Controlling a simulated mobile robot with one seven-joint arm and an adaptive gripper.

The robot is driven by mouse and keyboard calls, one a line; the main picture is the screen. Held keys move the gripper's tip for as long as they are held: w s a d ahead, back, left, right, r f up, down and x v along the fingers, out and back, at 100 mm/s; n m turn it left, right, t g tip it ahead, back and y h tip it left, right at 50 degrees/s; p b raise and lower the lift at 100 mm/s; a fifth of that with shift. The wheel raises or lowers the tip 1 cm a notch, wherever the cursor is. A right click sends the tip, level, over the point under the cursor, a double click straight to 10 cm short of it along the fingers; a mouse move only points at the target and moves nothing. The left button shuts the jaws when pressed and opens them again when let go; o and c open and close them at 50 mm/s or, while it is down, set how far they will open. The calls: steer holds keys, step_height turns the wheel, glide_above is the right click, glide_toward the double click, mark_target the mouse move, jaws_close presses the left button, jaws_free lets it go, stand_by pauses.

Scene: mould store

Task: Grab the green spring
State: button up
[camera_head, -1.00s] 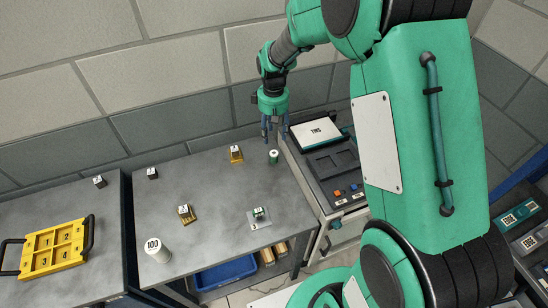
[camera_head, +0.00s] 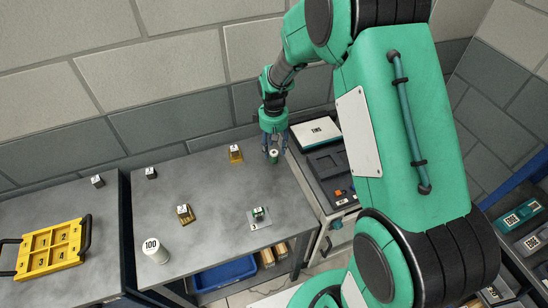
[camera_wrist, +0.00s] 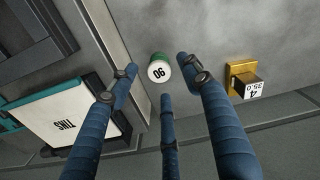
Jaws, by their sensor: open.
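A small upright cylinder (camera_head: 273,157) with a green body and a white top stands on the grey table (camera_head: 215,225) near its right edge. In the wrist view this green cylinder (camera_wrist: 159,68) shows a top marked 90. I cannot make out spring coils on it. My gripper (camera_head: 275,148) is above it, pointing down. In the wrist view my three blue fingers (camera_wrist: 158,82) are spread open, with the cylinder just beyond their tips, between the two outer ones. A second green item (camera_head: 259,212) sits on a light plate marked 3, nearer the table's front.
A white cylinder (camera_head: 155,251) marked 100 is at front left. A TINS box (camera_head: 316,132) lies on the right-hand bench. A yellow tray (camera_head: 50,249) lies far left.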

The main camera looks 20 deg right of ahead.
mark_target(274, 153)
steer(key=shift+f+b, duration=0.65)
steer(key=shift+f, duration=1.95)
jaws_close()
